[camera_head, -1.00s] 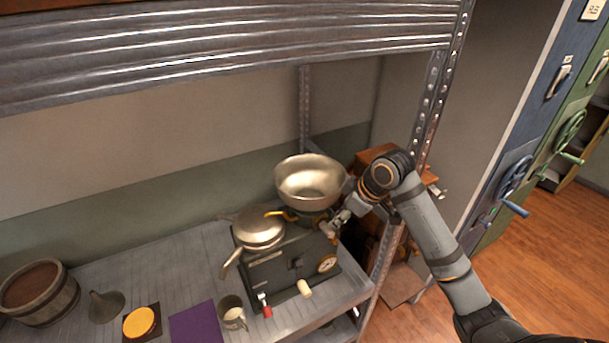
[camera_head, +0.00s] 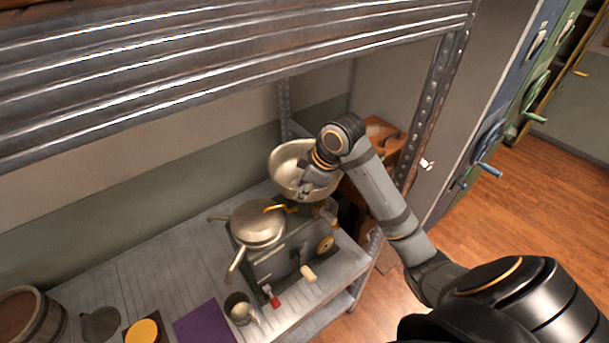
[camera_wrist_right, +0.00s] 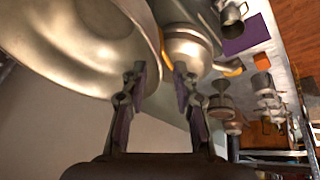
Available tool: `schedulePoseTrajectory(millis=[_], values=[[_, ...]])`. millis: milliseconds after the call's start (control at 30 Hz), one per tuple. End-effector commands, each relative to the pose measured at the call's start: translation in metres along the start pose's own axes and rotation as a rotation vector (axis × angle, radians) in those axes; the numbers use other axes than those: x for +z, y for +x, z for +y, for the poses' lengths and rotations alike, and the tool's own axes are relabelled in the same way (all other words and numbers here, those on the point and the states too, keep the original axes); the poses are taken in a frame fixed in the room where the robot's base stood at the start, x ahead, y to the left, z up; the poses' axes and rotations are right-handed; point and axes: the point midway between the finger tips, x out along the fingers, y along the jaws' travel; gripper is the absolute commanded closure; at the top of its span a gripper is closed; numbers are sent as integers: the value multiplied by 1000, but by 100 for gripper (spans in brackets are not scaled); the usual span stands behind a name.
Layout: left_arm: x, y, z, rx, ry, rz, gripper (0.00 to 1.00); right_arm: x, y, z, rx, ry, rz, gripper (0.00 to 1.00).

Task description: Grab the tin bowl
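The tin bowl (camera_head: 286,170) is a wide, shiny metal bowl at the back right of the shelf, on top of a dark appliance. My right gripper (camera_head: 306,190) is at the bowl's front right side, and my wrist hides part of the bowl. In the right wrist view the bowl (camera_wrist_right: 70,40) fills the upper left. There the right gripper (camera_wrist_right: 159,75) has its two fingers apart. The bowl's rim shows between them, one finger over the bowl's inner side and the other outside. Contact cannot be told. My left gripper is not in view.
A lidded metal pan (camera_head: 257,222) sits on the appliance (camera_head: 285,250) left of the bowl. A metal mug (camera_head: 239,309) and purple sheet (camera_head: 203,324) lie in front. A wooden box (camera_head: 385,145) is behind my arm. A ribbed metal shelf edge (camera_head: 220,60) runs above.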

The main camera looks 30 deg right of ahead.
Motion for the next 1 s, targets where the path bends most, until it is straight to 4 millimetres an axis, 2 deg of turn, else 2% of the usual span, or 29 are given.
schedulePoseTrajectory(millis=[100,233,400,600,833,1000], values=[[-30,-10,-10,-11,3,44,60,0,7,2,-5,4,-1,71],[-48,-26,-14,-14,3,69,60,1,29,7,-7,4,-1,71],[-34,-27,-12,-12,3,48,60,2,50,7,-2,2,0,71],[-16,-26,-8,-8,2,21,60,2,52,7,0,0,0,71],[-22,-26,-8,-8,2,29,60,2,52,7,0,0,0,100],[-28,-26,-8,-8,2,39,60,3,52,7,-1,1,0,100]])
